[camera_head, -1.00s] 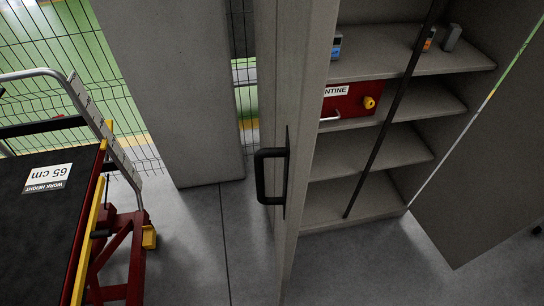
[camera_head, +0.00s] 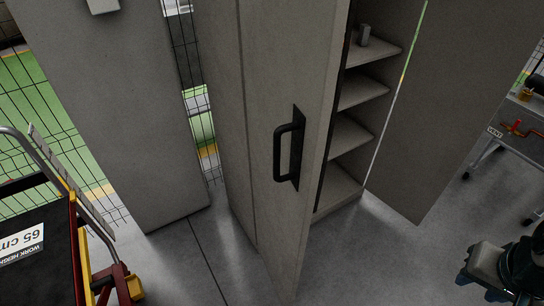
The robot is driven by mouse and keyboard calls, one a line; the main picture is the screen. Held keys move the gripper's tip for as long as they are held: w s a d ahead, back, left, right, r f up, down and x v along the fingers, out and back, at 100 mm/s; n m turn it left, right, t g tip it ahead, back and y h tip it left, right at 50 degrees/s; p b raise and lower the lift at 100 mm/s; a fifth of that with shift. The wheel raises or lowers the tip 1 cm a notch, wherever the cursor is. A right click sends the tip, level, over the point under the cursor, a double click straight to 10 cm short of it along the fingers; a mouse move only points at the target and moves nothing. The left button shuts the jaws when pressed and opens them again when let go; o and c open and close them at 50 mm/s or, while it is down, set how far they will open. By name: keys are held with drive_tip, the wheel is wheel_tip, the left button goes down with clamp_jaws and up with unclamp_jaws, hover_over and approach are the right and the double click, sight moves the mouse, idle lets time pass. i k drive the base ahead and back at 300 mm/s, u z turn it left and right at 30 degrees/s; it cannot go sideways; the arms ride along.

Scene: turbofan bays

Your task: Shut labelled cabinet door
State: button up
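A tall grey cabinet door (camera_head: 265,130) stands ajar in the middle of the head view, with a black bar handle (camera_head: 289,147) on its face. No label shows on the visible part of this door. To its right, the cabinet's open interior shows several grey shelves (camera_head: 350,137), partly hidden by the door. A grey panel (camera_head: 440,100) stands to the right of the shelves. My gripper's fingers are not in view, and nothing touches the handle.
A trolley (camera_head: 40,270) with a "65 cm" work height label stands at lower left. A grey panel (camera_head: 110,110) stands left of the door, with wire fence beside it. A jointed grey and dark device (camera_head: 500,268) is at lower right. A workbench (camera_head: 520,120) is at right. Floor before the door is clear.

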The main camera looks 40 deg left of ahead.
sight(291, 49)
drive_tip(key=u, duration=0.95)
drive_tip(key=k, duration=0.3)
drive_tip(key=u, duration=0.7)
drive_tip(key=i, duration=0.25)
